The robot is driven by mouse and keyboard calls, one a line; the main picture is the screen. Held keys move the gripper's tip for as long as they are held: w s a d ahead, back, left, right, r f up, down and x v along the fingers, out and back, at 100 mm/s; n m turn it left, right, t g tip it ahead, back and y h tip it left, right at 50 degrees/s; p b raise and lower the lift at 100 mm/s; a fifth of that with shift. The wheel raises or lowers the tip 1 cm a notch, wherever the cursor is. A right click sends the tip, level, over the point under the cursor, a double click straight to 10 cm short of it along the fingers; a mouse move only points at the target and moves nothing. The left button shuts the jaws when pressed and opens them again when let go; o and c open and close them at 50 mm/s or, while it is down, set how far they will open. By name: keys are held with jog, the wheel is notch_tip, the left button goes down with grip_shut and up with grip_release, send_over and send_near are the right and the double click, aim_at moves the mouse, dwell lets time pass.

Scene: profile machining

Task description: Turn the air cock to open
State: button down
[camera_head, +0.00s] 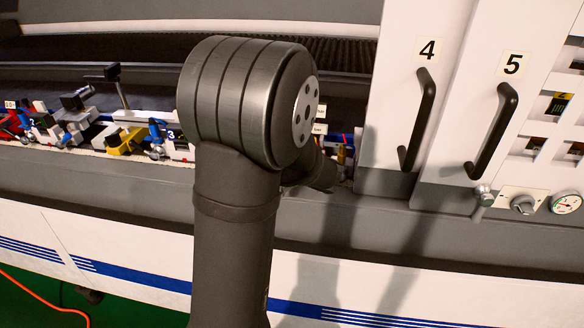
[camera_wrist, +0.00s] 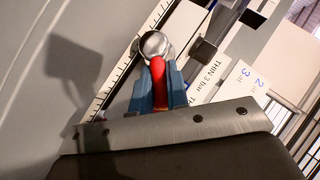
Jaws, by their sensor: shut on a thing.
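In the wrist view, a red lever (camera_wrist: 159,88) with a round silver metal body (camera_wrist: 155,45) at its far end looks like the air cock. My gripper (camera_wrist: 158,74) has one blue finger on each side of the red lever and is shut on it. The lever points from the silver body back towards my gripper's grey plate. In the head view my own dark arm covers the gripper and the cock, so neither can be made out there.
A label reading "THIN 3 bar" (camera_wrist: 207,77) lies beside the fingers. In the head view, clamps (camera_head: 130,138) stand left of my arm.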

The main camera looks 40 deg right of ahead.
jog(key=shift+w+a+r+n+g+h, duration=0.4)
jog(key=shift+n+g+h, duration=0.25)
jog(key=shift+g, duration=0.25)
jog(key=shift+w+a+r+n+g+h, duration=0.2)
jog(key=shift+n+g+h, duration=0.25)
jog(key=shift+g+h, duration=0.15)
jog(key=shift+w+a+n+g+h, duration=0.2)
jog(key=shift+n+g+h, duration=0.25)
jog(key=shift+g, duration=0.15)
jog(key=c, duration=1.4)
grip_release()
jog(key=v, duration=1.7)
jog(key=shift+s, duration=0.2)
